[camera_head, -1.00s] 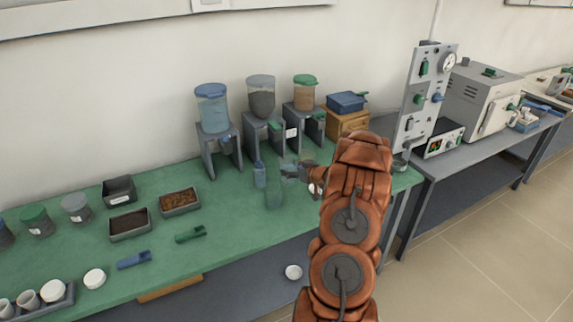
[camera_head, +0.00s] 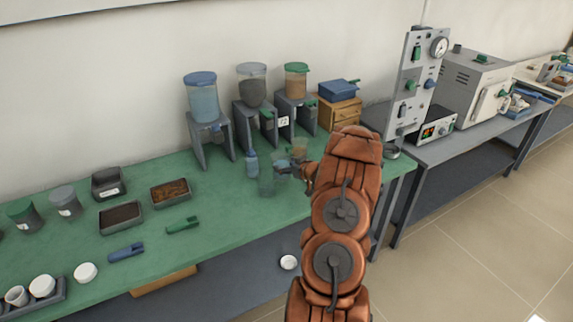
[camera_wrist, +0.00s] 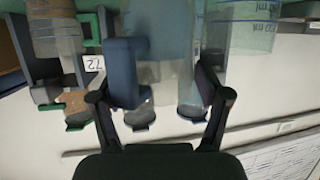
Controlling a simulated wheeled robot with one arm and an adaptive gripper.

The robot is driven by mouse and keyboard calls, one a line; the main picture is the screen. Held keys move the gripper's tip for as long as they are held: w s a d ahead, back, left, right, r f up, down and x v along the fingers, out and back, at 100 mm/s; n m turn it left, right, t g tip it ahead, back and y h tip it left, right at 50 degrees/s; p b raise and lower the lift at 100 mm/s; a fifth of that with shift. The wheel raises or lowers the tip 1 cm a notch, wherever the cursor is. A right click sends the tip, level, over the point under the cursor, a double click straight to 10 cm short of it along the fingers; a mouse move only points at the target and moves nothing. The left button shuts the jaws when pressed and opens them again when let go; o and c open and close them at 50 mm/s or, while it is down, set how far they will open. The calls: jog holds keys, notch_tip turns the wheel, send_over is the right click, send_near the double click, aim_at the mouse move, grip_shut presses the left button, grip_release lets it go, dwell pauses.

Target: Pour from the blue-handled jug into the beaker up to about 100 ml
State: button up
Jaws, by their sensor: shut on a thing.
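My gripper (camera_head: 299,172) is above the green bench. In the wrist view my gripper (camera_wrist: 160,100) has its two fingers on either side of a dark blue handle (camera_wrist: 126,72), shut on the jug. The clear jug (camera_wrist: 168,55) fills the middle of that view; in the head view the jug (camera_head: 283,167) is small and bluish. The clear beaker (camera_head: 266,186) stands on the bench just left of and below the jug. The jug's tilt and the liquid level in the beaker are too small to tell.
Dispensers on grey stands line the wall, one blue-lidded (camera_head: 201,97). A green scoop (camera_head: 183,225), a blue scoop (camera_head: 126,252) and trays (camera_head: 171,192) lie to the left. The green bench (camera_head: 215,250) is clear in front.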

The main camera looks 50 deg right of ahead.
jog(key=shift+a+r+n+h+b, duration=0.15)
jog(key=shift+n+h+b, duration=0.25)
jog(key=shift+b, duration=2.25)
jog(key=shift+r, duration=0.1)
jog(key=shift+a+n+b, duration=0.2)
jog(key=shift+n+b, duration=0.3)
jog(key=shift+b, duration=1.25)
jog(key=shift+a+r+h+b, duration=0.15)
jog(key=shift+r+h+b, duration=0.2)
jog(key=shift+b, duration=0.6)
jog(key=shift+f+n+b, duration=0.1)
jog(key=shift+n+b, duration=0.2)
jog(key=shift+b, duration=0.2)
jog(key=shift+a+r+n+h+b, duration=0.3)
jog(key=shift+n+b, duration=0.2)
jog(key=shift+b, duration=1.65)
jog(key=shift+a+r+n+h+b, duration=0.15)
jog(key=shift+r+n+h+b, duration=0.25)
jog(key=shift+b, duration=1.3)
jog(key=shift+a+r+n+h+b, duration=0.2)
jog(key=shift+n+b, duration=0.4)
jog(key=shift+b, duration=1.05)
